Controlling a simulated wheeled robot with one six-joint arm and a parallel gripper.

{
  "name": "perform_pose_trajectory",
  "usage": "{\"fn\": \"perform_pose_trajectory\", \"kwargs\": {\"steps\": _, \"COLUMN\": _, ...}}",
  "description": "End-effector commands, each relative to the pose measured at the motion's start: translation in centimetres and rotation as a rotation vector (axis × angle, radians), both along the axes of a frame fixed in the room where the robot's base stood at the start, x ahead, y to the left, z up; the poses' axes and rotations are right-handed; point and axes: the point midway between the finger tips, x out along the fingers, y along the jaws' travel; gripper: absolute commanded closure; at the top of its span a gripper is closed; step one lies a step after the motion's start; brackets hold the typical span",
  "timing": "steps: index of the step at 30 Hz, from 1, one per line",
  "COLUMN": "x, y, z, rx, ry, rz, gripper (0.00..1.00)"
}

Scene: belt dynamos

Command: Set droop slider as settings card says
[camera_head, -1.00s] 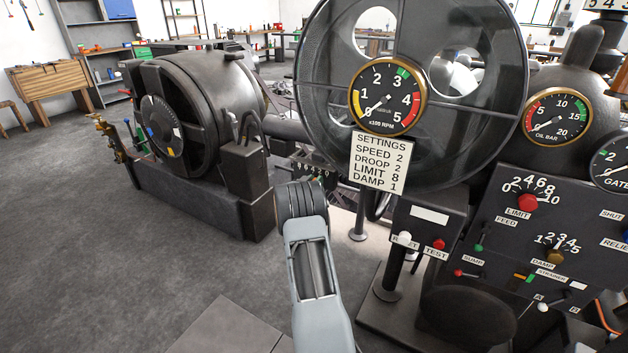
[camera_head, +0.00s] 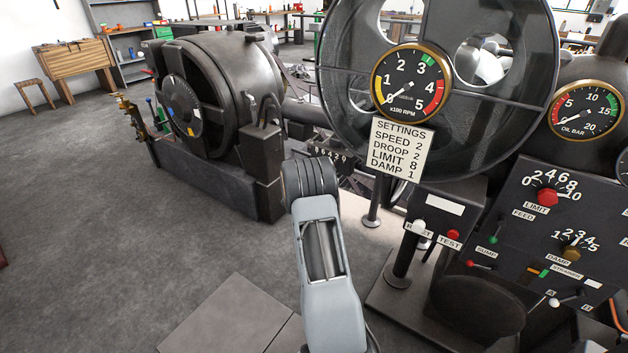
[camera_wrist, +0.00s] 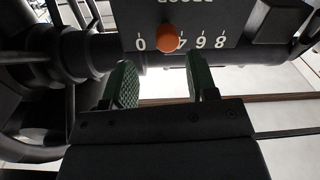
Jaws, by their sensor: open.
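The settings card (camera_head: 400,148) in the head view reads SPEED 2, DROOP 2, LIMIT 8, DAMP 1. In the wrist view, an orange slider knob (camera_wrist: 168,37) stands on a dark plate (camera_wrist: 232,16) with a white number scale. The 0 is left of the knob and the 8 is far right; the knob covers the mark between 0 and the following numeral. The plate's label is cut off at the top edge. My gripper (camera_wrist: 161,66) is open, its green fingers below the knob, one towards each side, with nothing between them. The head view does not show the fingers.
A large flywheel with an RPM gauge (camera_head: 411,83) stands behind the card. A dark control panel (camera_head: 520,240) with LIMIT and DAMP knobs is at right. A dynamo (camera_head: 205,90) stands at left. Open grey floor (camera_head: 90,240) lies at left.

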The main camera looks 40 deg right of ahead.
Motion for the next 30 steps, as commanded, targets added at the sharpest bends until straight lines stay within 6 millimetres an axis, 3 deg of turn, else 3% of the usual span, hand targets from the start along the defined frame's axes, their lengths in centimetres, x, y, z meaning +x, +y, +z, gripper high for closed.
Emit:
{"fn": "perform_pose_trajectory", "kwargs": {"steps": 6, "x": -1.1, "y": 4.2, "z": 0.3, "rx": 0.001, "ry": -0.001, "rz": 0.002, "gripper": 0.47}}
{"fn": "perform_pose_trajectory", "kwargs": {"steps": 12, "x": -1.8, "y": 6.5, "z": 0.2, "rx": 0.000, "ry": -0.002, "rz": 0.000, "gripper": 0.47}}
{"fn": "perform_pose_trajectory", "kwargs": {"steps": 30, "x": -2.0, "y": 7.7, "z": 0.3, "rx": 0.007, "ry": -0.004, "rz": 0.010, "gripper": 0.47}}
